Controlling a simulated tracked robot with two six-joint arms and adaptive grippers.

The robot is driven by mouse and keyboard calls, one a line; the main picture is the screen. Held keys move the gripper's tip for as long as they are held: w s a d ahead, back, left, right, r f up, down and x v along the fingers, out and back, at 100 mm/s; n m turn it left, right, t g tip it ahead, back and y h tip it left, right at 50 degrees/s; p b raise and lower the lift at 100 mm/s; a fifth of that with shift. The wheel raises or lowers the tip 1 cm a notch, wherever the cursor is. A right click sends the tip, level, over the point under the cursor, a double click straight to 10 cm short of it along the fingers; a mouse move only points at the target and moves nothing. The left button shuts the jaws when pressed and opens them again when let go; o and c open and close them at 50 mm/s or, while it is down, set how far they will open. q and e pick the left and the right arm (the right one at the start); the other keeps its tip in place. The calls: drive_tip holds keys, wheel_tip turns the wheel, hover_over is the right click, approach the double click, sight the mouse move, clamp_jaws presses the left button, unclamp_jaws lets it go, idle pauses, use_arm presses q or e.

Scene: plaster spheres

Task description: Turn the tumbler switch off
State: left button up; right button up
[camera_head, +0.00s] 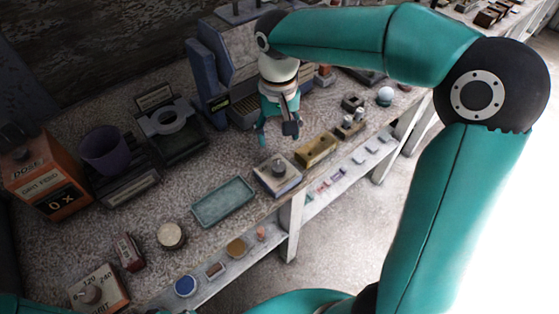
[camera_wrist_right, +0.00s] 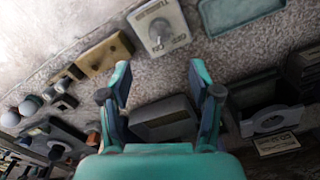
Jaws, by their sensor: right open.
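The tumbler switch (camera_head: 278,176) is a pale, low box with a grey knob on top, near the front edge of the bench. It also shows in the right wrist view (camera_wrist_right: 160,27) at the top, with lettering upside down around the knob. I cannot tell for sure which mark the knob points to. My right gripper (camera_head: 277,137) is open and empty, pointing down over the bench, just behind the switch and apart from it. Its two fingers also show in the right wrist view (camera_wrist_right: 160,72), with the switch beyond the tips. My left gripper is not in view.
A brass block (camera_head: 316,149) stands right of the switch, and a green tray (camera_head: 223,202) lies to its left. A grey-blue machine (camera_head: 213,75) stands behind my right gripper. An orange box (camera_head: 43,178) and purple cup (camera_head: 105,151) are far left.

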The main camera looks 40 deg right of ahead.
sight(279, 166)
wheel_tip(279, 166, down, 12)
drive_tip(key=shift+s+r, duration=0.1)
drive_tip(key=shift+r, duration=0.1)
